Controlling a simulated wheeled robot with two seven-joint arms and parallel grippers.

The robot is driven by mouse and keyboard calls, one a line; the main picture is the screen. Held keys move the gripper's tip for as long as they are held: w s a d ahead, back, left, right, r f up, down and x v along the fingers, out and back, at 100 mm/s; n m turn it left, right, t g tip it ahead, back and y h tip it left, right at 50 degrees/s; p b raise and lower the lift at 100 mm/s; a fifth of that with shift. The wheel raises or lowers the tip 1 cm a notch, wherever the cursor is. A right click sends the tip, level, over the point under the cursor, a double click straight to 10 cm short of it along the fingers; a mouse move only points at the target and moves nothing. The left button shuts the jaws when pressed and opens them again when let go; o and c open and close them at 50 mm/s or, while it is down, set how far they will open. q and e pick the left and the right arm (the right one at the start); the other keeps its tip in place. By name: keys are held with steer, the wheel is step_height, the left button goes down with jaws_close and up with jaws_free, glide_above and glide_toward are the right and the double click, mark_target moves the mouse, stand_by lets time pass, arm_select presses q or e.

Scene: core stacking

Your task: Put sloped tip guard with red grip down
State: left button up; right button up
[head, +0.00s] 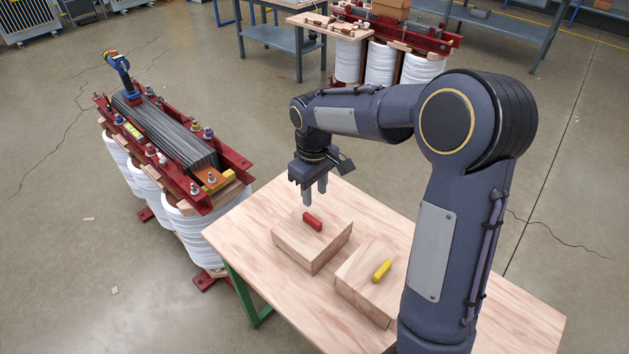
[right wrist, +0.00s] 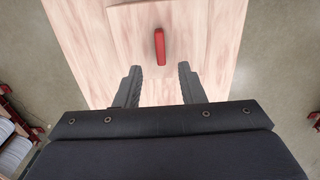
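The tip guard with the red grip (head: 312,221) is a pale wooden block (head: 310,252) resting on the wooden table. Whether its top slopes is hard to tell. In the right wrist view, the red grip (right wrist: 159,47) lies ahead of the fingers, on the pale wood. My right gripper (head: 314,195) hangs above the block, fingers downward, apart from the grip. In the right wrist view, its two fingers (right wrist: 158,68) are spread with nothing between them. My left gripper is not in view.
A second wooden block with a yellow grip (head: 382,270) stands right beside the first, partly behind my right arm. The table (head: 240,236) is bare around them. At left stands a laminated core (head: 170,132) in red clamps over white coils. A blue tool (head: 118,63) sits at its far end.

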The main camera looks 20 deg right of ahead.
steer(key=s+r+m+t+y, duration=0.2)
steer(key=s+r+m, duration=0.1)
steer(key=s+r, duration=0.65)
steer(key=s+a+f+m+t+y, duration=0.1)
steer(key=s+f+t, duration=0.1)
steer(key=s, duration=0.5)
steer(key=s+a+f+m+t, duration=0.1)
steer(key=s+a+m, duration=0.1)
steer(key=s, duration=0.5)
steer(key=shift+s+a+f+t+y, duration=0.15)
steer(key=shift+a+f+t+y, duration=0.05)
steer(key=shift+f+t+y, duration=0.2)
